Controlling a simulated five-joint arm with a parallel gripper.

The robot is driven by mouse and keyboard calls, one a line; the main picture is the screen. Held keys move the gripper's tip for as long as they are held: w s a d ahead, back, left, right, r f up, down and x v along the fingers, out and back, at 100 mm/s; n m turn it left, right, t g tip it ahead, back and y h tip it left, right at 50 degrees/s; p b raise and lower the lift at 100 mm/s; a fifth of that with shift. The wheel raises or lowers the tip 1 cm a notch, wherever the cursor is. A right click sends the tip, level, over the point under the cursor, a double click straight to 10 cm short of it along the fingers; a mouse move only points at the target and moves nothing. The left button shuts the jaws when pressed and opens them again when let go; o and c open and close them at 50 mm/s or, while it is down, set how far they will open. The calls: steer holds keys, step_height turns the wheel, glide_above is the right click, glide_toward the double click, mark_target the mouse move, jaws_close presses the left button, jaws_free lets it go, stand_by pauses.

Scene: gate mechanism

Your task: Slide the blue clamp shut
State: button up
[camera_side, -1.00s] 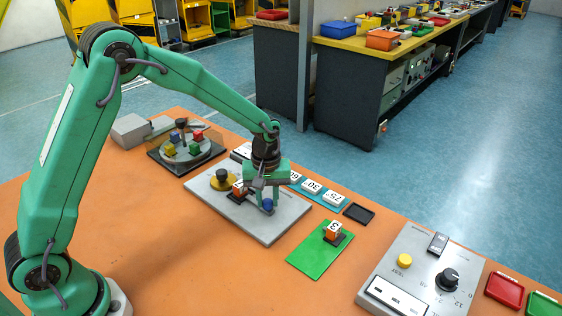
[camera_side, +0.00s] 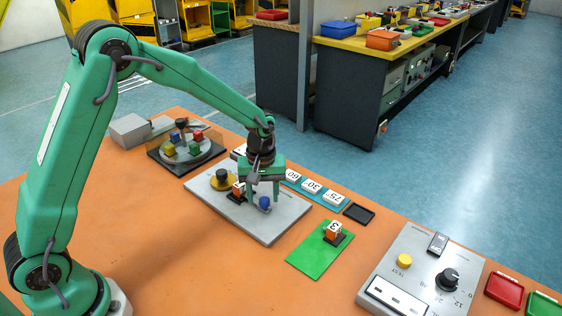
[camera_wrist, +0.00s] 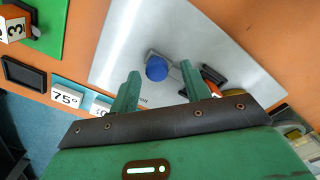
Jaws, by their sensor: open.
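The blue clamp knob (camera_side: 264,202) stands on the grey gate plate (camera_side: 272,231), toward its right part. In the wrist view the blue knob (camera_wrist: 157,68) sits on a small grey slider, ahead of and between my finger tips. My gripper (camera_side: 262,202) is open above the plate at the knob. In the wrist view its two green fingers (camera_wrist: 158,82) are apart, with the knob just beyond them; I cannot tell if either touches it. An orange block (camera_side: 238,189) is on the plate left of the knob, partly hidden by my right finger in the wrist view.
A yellow disc with a black knob (camera_side: 222,180) is on the plate's left part. A green mat (camera_side: 312,263) with a numbered orange block (camera_side: 333,231) lies to the right. Number tiles (camera_side: 312,187) and a black tray (camera_side: 357,213) lie behind. The front table is clear.

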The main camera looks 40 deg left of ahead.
mark_target(261, 199)
step_height(261, 199, up, 7)
steer(key=shift+r, duration=0.2)
stand_by(0.3)
steer(key=shift+s+a+r, duration=0.15)
steer(key=shift+s+r, duration=0.1)
steer(key=shift+r, duration=0.1)
steer(key=s+a+r+m+t, duration=0.3)
steer(key=s+r+m, duration=0.1)
steer(key=s+r, duration=0.6)
steer(key=s+r+m+t, duration=0.1)
steer(key=s+m, duration=0.1)
steer(key=s, duration=0.4)
steer(key=s+a+r+m+t, duration=0.1)
steer(key=s+m, duration=0.2)
steer(key=s, duration=0.4)
steer(key=shift+s+a+t, duration=0.25)
steer(key=shift+s+t, duration=0.05)
